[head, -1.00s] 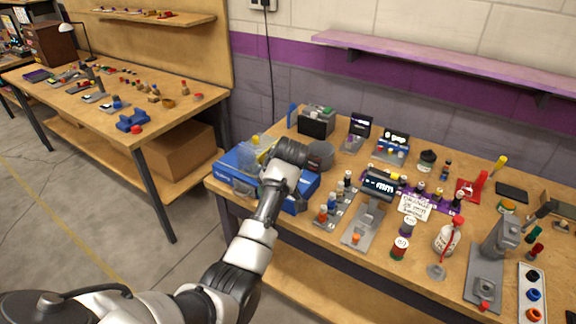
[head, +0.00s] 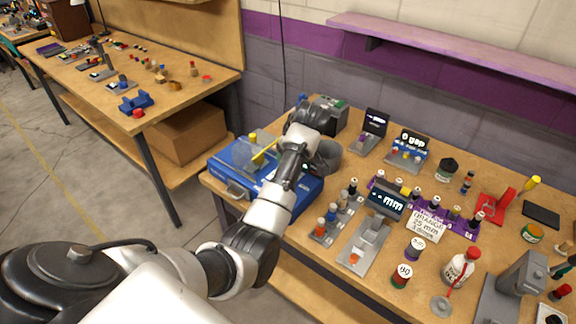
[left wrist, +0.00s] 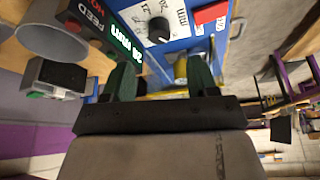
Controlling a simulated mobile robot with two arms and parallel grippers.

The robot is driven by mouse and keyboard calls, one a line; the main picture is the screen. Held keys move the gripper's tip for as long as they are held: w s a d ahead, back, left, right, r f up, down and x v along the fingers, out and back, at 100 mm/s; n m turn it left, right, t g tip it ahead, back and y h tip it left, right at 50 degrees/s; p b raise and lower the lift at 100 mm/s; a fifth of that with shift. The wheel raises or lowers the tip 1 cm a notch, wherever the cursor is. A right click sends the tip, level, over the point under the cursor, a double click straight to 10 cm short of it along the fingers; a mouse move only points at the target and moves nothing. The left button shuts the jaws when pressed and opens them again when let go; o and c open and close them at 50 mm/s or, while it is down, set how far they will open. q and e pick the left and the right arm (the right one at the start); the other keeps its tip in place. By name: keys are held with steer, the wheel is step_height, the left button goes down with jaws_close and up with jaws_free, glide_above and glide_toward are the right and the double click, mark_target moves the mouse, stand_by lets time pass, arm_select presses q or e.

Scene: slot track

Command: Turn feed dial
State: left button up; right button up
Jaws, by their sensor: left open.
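The feed dial (left wrist: 159,28) is a black knob on a white scale plate in the left wrist view. In the head view the blue machine (head: 222,172) stands at the bench's left end under my left arm, which hides the dial and the fingers. My right gripper is not in view.
The machine has a clear guard (head: 247,158) and a yellow lever (head: 265,152). A grey gauge with a display (head: 384,203) and several bottles and tools fill the bench to the right.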

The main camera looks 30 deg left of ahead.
arm_select(q)
steer(key=x, duration=0.3)
steer(key=shift+s+a+f, duration=0.1)
steer(key=shift+a+f, duration=0.05)
steer(key=shift+f, duration=0.05)
steer(key=x, duration=0.3)
steer(key=shift+w+a+f+p, duration=0.1)
steer(key=shift+f+p, duration=0.05)
steer(key=shift+f, duration=0.15)
steer(key=shift+w+a+f+p, duration=0.1)
steer(key=shift+w+f+p, duration=0.05)
steer(key=shift+f, duration=0.2)
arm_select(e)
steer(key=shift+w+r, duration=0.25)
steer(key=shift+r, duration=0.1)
arm_select(q)
steer(key=shift+c, duration=0.3)
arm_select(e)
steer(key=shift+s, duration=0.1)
